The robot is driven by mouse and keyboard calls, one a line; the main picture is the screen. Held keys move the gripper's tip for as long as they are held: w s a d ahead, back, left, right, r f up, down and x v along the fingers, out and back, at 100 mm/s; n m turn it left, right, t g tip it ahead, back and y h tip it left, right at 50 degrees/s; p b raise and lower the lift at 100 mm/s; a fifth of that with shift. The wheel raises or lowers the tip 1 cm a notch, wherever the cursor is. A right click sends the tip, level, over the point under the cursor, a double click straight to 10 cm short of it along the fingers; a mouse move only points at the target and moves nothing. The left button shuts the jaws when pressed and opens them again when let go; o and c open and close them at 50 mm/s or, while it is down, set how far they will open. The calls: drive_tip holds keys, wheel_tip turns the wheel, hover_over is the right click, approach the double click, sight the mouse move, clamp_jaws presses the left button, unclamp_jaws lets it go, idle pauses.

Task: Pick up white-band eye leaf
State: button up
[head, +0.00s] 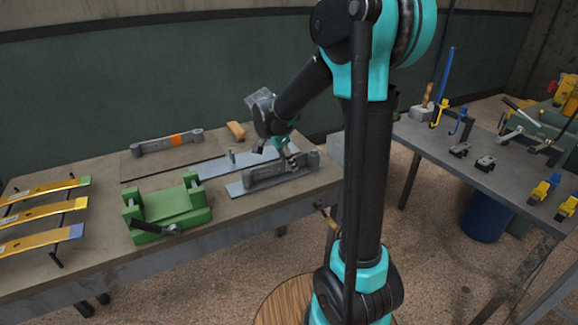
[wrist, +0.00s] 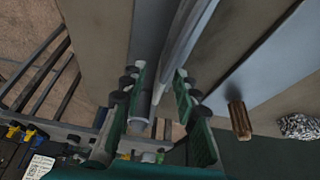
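A grey eye leaf (head: 262,175) with round ends lies on a pale plate at the right end of the left bench. I cannot clearly make out its white band, which my gripper may cover. My gripper (head: 287,153) is low over this leaf. In the wrist view my gripper (wrist: 163,100) has its two green-padded fingers apart, one on each side of the leaf (wrist: 178,55). A gap shows between the leaf and the right pad.
A green clamp fixture (head: 170,205) stands at the bench front. Yellow leaf strips (head: 42,212) lie at the left. A wooden block (head: 236,130) and an upright pin (head: 232,157) are behind the gripped area. A second bench (head: 460,135) with tools stands at the right.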

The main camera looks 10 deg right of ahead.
drive_tip(key=shift+c, duration=0.5)
clamp_jaws()
drive_tip(key=shift+r, duration=0.15)
